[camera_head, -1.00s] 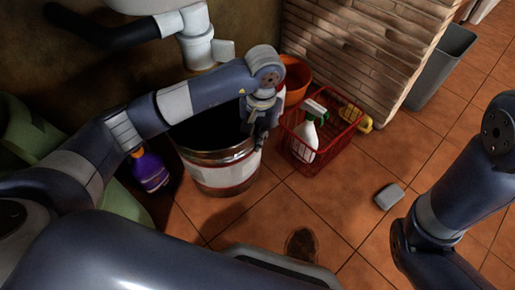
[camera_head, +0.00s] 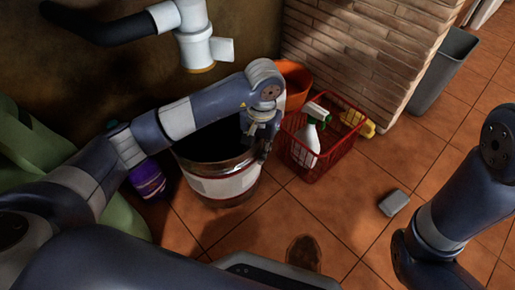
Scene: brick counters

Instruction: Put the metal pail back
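The metal pail (camera_head: 222,188) is a large round bucket with a dark inside, a metal rim and a pale band, seen left of centre near the floor. My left arm reaches across above its opening. My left gripper (camera_head: 258,141) is at the pail's right rim, pointing down. The fingers overlap the rim in the picture, and whether they are closed on it is not clear. My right arm shows at the right edge; its gripper is outside the picture.
A red wire basket (camera_head: 329,160) with a white spray bottle (camera_head: 307,143) stands close right of the pail. An orange bucket (camera_head: 295,84) is behind. A purple bottle (camera_head: 148,182) is at left. A grey block (camera_head: 394,202) lies on tiles. A brick wall (camera_head: 365,55) stands behind.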

